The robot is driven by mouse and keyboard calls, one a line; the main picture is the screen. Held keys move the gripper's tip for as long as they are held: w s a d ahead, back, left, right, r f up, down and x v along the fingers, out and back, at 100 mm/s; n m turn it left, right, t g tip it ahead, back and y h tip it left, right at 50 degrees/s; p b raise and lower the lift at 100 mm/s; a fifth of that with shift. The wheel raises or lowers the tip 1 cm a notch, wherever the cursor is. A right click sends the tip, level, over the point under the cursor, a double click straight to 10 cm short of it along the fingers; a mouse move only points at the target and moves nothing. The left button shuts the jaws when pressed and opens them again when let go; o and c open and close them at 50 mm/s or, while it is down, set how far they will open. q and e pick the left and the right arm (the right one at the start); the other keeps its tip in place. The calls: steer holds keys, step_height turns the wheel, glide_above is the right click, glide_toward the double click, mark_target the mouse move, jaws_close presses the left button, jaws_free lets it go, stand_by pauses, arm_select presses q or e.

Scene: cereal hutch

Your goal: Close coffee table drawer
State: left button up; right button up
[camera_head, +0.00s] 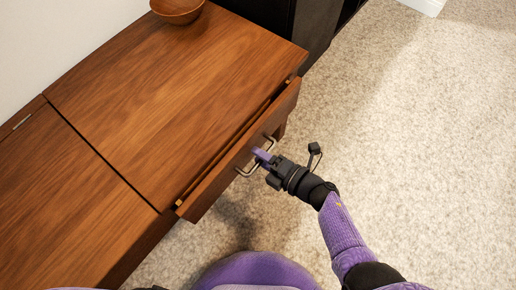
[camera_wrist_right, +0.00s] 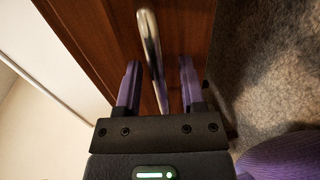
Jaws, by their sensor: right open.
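The wooden coffee table (camera_head: 150,90) has a drawer (camera_head: 208,192) on its right side that stands slightly open, with a narrow gap between its front and the tabletop edge. A metal bar handle (camera_head: 242,172) sits on the drawer front. My right gripper (camera_head: 261,156) is at the handle. In the right wrist view, the open fingers of the right gripper (camera_wrist_right: 160,84) stand on either side of the handle (camera_wrist_right: 150,45), which runs between them; firm contact cannot be seen. My left gripper is not in view.
A wooden bowl (camera_head: 177,10) sits at the table's far end. A dark piece of furniture (camera_head: 312,28) stands beyond it. Pale carpet (camera_head: 430,130) to the right is open floor. A white wall (camera_head: 55,35) is at the left.

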steer(key=shift+c, duration=0.2)
jaws_close()
steer(key=shift+d, duration=0.1)
stand_by(1.0)
